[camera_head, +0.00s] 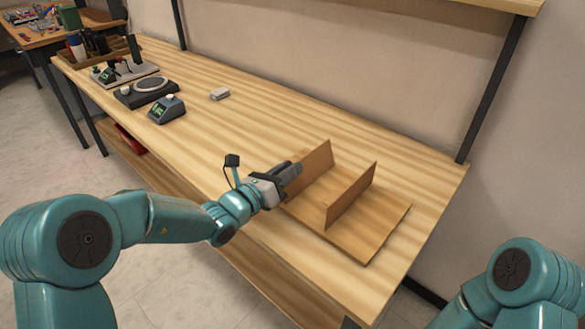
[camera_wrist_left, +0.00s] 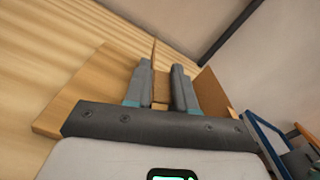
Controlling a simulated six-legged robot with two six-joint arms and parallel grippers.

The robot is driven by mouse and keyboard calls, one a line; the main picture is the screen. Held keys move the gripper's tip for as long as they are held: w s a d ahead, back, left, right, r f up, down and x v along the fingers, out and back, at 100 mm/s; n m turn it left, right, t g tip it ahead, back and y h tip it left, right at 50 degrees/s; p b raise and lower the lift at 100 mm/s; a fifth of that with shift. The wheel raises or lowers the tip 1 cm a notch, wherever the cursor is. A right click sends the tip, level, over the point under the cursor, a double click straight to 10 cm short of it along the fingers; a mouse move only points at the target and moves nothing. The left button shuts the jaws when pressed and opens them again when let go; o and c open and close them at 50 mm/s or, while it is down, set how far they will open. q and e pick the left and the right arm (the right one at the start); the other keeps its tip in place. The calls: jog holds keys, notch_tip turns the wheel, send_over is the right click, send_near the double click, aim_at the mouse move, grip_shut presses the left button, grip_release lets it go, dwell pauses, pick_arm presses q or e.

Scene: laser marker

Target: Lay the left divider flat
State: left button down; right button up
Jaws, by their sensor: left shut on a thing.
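The left divider (camera_head: 312,168) is a thin brown wooden panel standing up from a flat wooden base board (camera_head: 385,232) on the workbench. My left gripper (camera_head: 292,172) is shut on the left divider near its front edge. In the left wrist view the two grey fingers (camera_wrist_left: 160,85) close on the thin panel (camera_wrist_left: 154,58), and part of it is hidden by them. A second upright divider (camera_head: 350,196) stands to the right, apart from my gripper. Only part of my right arm shows at the lower right, with its gripper out of view.
The wooden workbench (camera_head: 255,130) is clear between the dividers and a small grey block (camera_head: 219,94). A green-screened device (camera_head: 167,109) and a dark round-topped plate (camera_head: 147,91) stand toward the left end. Posts and a wall bound the back.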

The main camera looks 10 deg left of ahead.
pick_arm(q)
jog(key=shift+w+a+f+n+p, duration=0.25)
jog(key=shift+a+n+p, duration=0.1)
jog(key=shift+n, duration=0.3)
jog(key=shift+w+a+f+n+p, duration=0.1)
jog(key=shift+w+a+n+p, duration=0.15)
jog(key=shift+n, duration=0.4)
jog(key=c, duration=1.1)
grip_release()
jog(key=shift+a, duration=0.1)
jog(key=shift+o, duration=0.2)
jog(key=v, duration=1.6)
jog(key=shift+s, duration=0.2)
jog(key=shift+a, duration=0.1)
